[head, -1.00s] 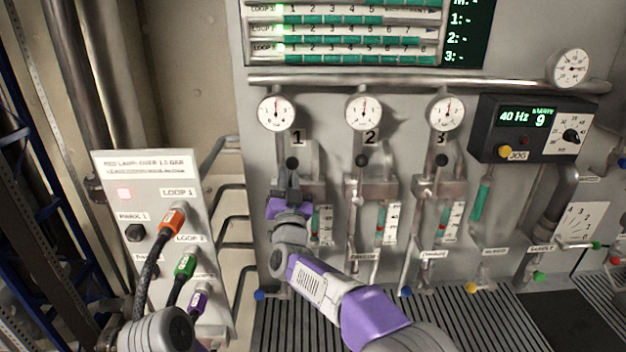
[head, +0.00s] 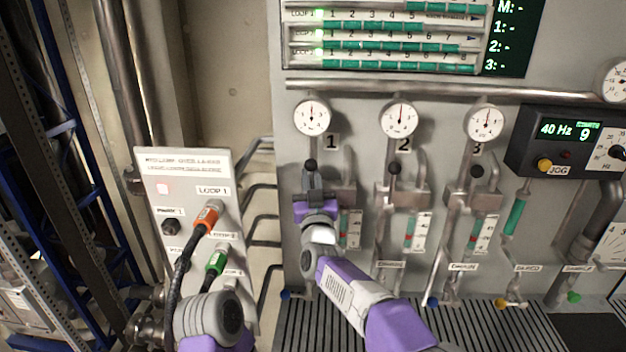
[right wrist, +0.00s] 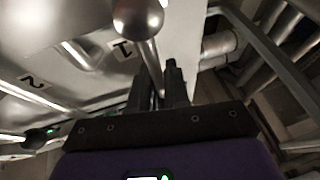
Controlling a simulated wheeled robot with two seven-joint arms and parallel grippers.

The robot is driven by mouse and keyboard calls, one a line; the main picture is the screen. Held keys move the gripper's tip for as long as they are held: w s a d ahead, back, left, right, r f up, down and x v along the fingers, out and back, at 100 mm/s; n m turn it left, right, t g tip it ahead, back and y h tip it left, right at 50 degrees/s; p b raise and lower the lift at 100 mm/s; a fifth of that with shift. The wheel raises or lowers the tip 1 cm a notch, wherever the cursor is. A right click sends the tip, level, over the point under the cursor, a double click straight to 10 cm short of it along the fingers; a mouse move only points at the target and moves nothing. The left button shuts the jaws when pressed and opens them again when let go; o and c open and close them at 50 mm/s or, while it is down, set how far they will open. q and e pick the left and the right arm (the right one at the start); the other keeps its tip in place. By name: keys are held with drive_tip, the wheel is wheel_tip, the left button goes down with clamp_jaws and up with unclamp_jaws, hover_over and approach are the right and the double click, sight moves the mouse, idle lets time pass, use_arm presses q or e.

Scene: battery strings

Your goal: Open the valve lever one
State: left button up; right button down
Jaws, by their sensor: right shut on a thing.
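Valve lever one, with a dark ball knob (head: 310,165), stands upright below the gauge by the number 1. In the right wrist view its shiny ball (right wrist: 138,18) and thin rod are close in front of the camera. My right gripper (head: 312,185) is at the lever just under the knob, and in the right wrist view its dark fingers (right wrist: 163,95) are shut on the rod. My left arm shows at the lower left, but its gripper is out of view.
Levers two (head: 394,168) and three (head: 477,171) stand to the right, each below a gauge. A white panel (head: 205,165) with orange and green plugs is at the left. A pump display (head: 560,135) reads 40 Hz. A pipe rail (head: 420,88) runs above the gauges.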

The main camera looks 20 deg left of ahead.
drive_tip(key=c, duration=1.2)
unclamp_jaws()
drive_tip(key=shift+a, duration=0.1)
drive_tip(key=shift+s, duration=0.1)
drive_tip(key=b+v, duration=0.2)
drive_tip(key=v, duration=0.5)
drive_tip(key=shift+s+f, duration=0.15)
